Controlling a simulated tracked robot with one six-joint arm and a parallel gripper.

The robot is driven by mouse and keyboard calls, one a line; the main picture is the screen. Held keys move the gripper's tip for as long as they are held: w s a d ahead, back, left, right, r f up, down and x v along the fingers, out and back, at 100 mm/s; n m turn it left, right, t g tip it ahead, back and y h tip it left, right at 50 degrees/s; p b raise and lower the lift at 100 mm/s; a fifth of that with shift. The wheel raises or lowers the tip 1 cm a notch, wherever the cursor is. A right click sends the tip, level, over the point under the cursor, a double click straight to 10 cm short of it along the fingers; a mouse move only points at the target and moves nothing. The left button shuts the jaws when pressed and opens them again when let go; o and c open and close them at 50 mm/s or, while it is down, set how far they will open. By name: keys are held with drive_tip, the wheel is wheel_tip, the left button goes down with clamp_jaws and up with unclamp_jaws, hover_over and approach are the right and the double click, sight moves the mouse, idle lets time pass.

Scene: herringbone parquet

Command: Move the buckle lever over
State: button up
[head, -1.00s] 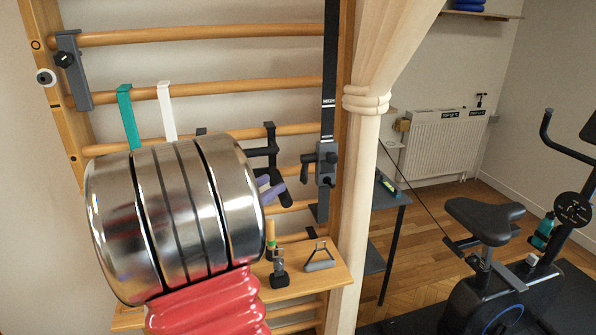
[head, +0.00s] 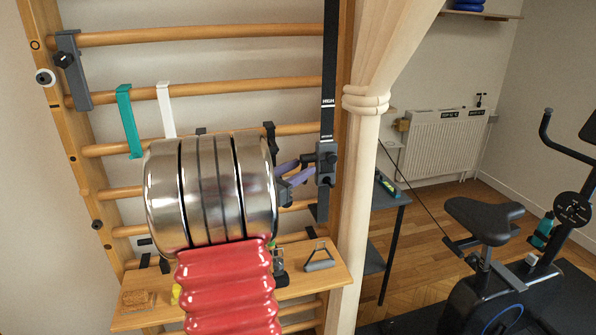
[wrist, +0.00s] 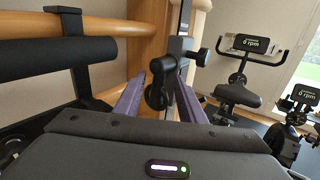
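The dark buckle (head: 326,158) sits on the black strap (head: 329,70) hanging by the right upright of the wall bars. In the wrist view the buckle lever (wrist: 157,95), a dark arm with a rounded end, points toward me. My gripper (head: 306,168) has two purple fingers just left of the buckle. In the wrist view my gripper (wrist: 158,88) is open, with one finger on each side of the lever. Whether either finger touches it I cannot tell. My metal and red arm hides part of the bars in the head view.
A black padded bar (wrist: 45,58) is close on the left in the wrist view. A wooden shelf (head: 318,282) with a grey triangular handle (head: 320,258) lies below. An exercise bike (head: 490,240) is farther right.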

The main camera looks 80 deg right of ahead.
drive_tip(key=shift+s, duration=0.1)
clamp_jaws()
idle(0.4)
